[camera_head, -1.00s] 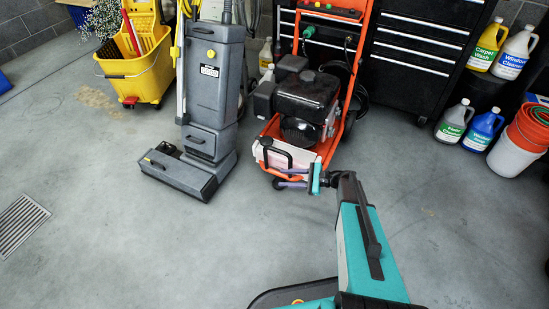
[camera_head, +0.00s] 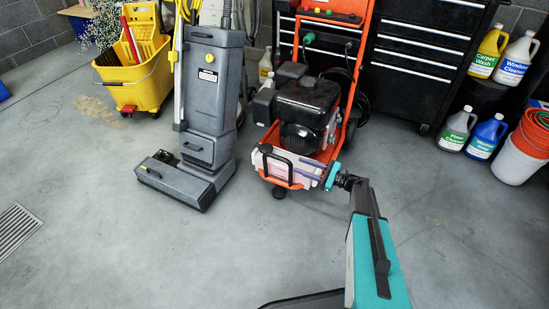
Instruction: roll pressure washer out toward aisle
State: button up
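The pressure washer has an orange frame (camera_head: 361,72), a black engine (camera_head: 308,98) and a pale front block with a black loop handle (camera_head: 267,161). It stands upright at centre, before the tool cabinet. My gripper (camera_head: 299,167) is at its lower front right. Its two purple fingers point left with a gap between them, across the pale front block. I cannot tell whether they touch it. The gripper looks open, with nothing clearly held; the fingertips are hard to make out against the washer.
A grey floor scrubber (camera_head: 208,120) stands close on the washer's left, with a yellow mop bucket (camera_head: 135,82) beyond. The black tool cabinet (camera_head: 415,75) is behind. Bottles (camera_head: 457,130) and an orange-and-white bucket (camera_head: 515,160) stand at right. The foreground floor (camera_head: 180,260) is clear.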

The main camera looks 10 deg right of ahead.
aim_at(271, 155)
jog(key=b+x, duration=0.3)
jog(key=x, duration=1)
jog(key=shift+w+a+b, duration=0.2)
jog(key=shift+a+b, duration=0.05)
jog(key=shift+b, duration=0.1)
grip_shut()
jog(key=shift+a, duration=0.1)
